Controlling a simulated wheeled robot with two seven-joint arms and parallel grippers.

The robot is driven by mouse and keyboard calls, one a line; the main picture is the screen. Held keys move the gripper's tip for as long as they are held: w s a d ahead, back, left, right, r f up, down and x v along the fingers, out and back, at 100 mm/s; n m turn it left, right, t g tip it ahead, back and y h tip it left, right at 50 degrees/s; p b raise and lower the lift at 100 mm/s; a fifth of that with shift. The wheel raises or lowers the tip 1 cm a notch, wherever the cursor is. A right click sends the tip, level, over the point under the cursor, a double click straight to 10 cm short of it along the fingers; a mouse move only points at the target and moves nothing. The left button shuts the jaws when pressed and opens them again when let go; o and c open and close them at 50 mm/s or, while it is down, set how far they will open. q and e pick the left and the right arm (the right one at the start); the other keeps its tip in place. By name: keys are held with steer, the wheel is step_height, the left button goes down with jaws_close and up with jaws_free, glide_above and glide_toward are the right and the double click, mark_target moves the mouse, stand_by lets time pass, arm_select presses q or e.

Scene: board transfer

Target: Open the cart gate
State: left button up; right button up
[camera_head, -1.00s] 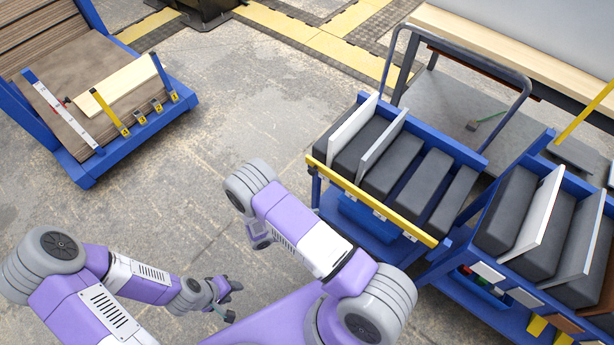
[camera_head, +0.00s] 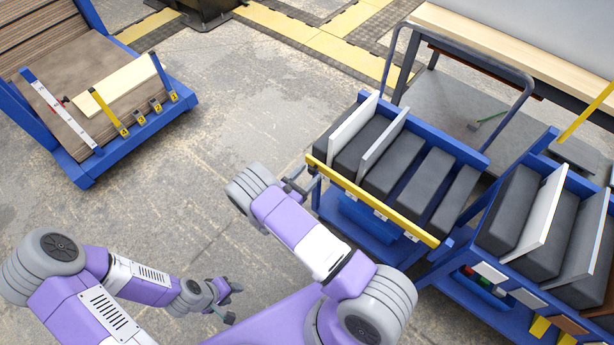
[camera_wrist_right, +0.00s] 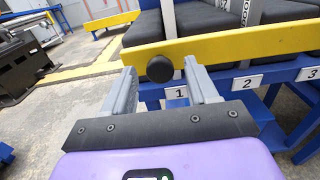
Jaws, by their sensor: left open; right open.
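The cart (camera_head: 338,203) is blue, with dark padded slots and upright boards, at the right of the head view. Its gate is a yellow bar (camera_head: 372,200) across the near side, lying level along the slot fronts. In the right wrist view the yellow bar (camera_wrist_right: 230,46) crosses the picture and carries a round black knob (camera_wrist_right: 159,68). My right gripper (camera_wrist_right: 160,82) is open, with one finger on each side of the knob in that view; contact is not clear. In the head view my right gripper (camera_head: 297,184) is at the bar's left end. My left gripper (camera_head: 228,303) is open and empty over the floor.
A second blue cart (camera_head: 482,262) with boards stands close on the right. A blue trolley (camera_head: 128,143) with wooden sheets stands at the upper left. The floor (camera_head: 220,110) between trolley and cart is clear.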

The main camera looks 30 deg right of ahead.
jaws_close()
stand_by(0.3)
